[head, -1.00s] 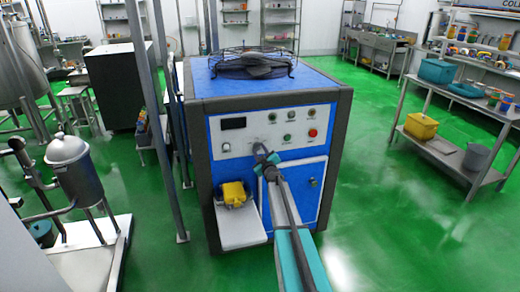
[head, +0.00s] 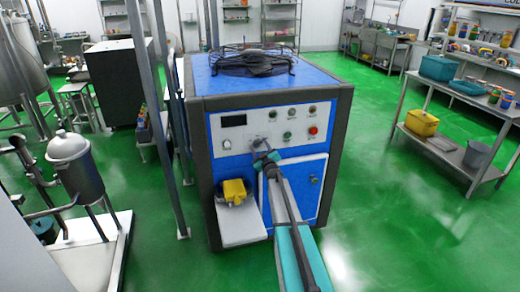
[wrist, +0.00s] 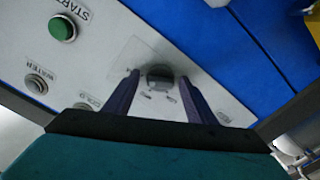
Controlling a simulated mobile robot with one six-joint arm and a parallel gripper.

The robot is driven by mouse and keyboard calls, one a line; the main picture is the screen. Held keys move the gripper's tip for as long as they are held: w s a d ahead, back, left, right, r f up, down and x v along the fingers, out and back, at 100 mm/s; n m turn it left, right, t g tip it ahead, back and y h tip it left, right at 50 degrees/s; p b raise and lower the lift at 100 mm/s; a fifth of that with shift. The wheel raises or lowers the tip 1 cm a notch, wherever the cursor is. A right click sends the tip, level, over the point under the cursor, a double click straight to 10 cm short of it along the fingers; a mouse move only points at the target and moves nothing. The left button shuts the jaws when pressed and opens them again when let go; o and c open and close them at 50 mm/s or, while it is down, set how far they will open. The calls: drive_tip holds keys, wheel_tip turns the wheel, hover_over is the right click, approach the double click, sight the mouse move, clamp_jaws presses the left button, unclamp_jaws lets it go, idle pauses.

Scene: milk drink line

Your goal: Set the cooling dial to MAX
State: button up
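The cooling dial is a dark round knob (wrist: 160,75) on the pale panel in the wrist view. Small markings around it are too blurred to read, and I cannot tell where it points. My gripper (wrist: 159,82) is open, with one dark finger on each side of the knob and a visible gap on both sides. In the head view my gripper (head: 264,155) is at the front panel (head: 262,124) of the blue machine (head: 205,90) and largely hides the dial.
A green START button (wrist: 62,27) and a grey button (wrist: 36,84) lie left of the dial in the wrist view. A red button (head: 313,131) is further right on the panel. A yellow object (head: 234,190) sits on a white ledge (head: 242,227) below. A post (head: 172,120) stands left.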

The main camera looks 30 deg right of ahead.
drive_tip(key=shift+s+f, duration=0.1)
drive_tip(key=shift+s, duration=0.05)
drive_tip(key=b+v, duration=0.3)
drive_tip(key=v, duration=1)
drive_tip(key=shift+s, duration=0.3)
idle(0.4)
drive_tip(key=shift+a, duration=0.15)
idle(0.4)
